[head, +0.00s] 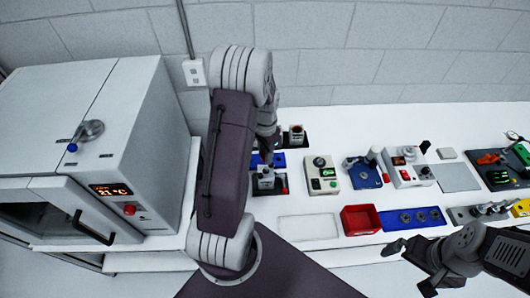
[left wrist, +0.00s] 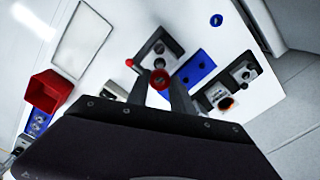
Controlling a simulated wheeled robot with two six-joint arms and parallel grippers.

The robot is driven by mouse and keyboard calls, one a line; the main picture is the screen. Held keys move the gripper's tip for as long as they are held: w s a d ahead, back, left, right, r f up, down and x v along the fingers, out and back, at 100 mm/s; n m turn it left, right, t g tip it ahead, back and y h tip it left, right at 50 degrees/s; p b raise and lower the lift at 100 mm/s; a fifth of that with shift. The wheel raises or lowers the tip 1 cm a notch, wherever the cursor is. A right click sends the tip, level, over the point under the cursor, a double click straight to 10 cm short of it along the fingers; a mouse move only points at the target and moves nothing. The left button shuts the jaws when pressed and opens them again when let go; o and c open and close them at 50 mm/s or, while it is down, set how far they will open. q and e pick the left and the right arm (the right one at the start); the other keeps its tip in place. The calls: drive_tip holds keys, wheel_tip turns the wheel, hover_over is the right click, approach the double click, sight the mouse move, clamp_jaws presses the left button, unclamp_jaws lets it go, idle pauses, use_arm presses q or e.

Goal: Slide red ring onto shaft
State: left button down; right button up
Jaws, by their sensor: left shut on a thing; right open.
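A red ring (left wrist: 160,79) with a dark centre shows between the two fingers of my left gripper (left wrist: 164,82) in the left wrist view; the gripper is shut on it. Beyond the fingertips is a grey block on a dark base (left wrist: 160,48), which also shows in the head view (head: 265,179). I cannot make out a shaft on it for certain. In the head view my left arm hides most of its gripper, and the ring is not clear there. My right gripper (head: 408,264) is open and empty near the front of the bench at right.
A blue plate with holes (left wrist: 195,70) lies beside the grey block. A red bin (head: 361,219), a white tray (head: 308,227) and a blue rack (head: 412,217) lie along the front. Several devices stand to the right. A white oven (head: 150,150) stands at left.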

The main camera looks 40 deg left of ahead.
sight(265, 168)
use_arm(q)
drive_tip(key=shift+w, duration=0.15)
wheel_tip(265, 168, down, 4)
drive_tip(key=b, duration=0.4)
drive_tip(key=shift+f, duration=0.25)
drive_tip(key=shift+f, duration=0.1)
idle(0.5)
drive_tip(key=shift+f, duration=0.1)
drive_tip(key=shift+f+b, duration=0.8)
drive_tip(key=shift+f, duration=0.2)
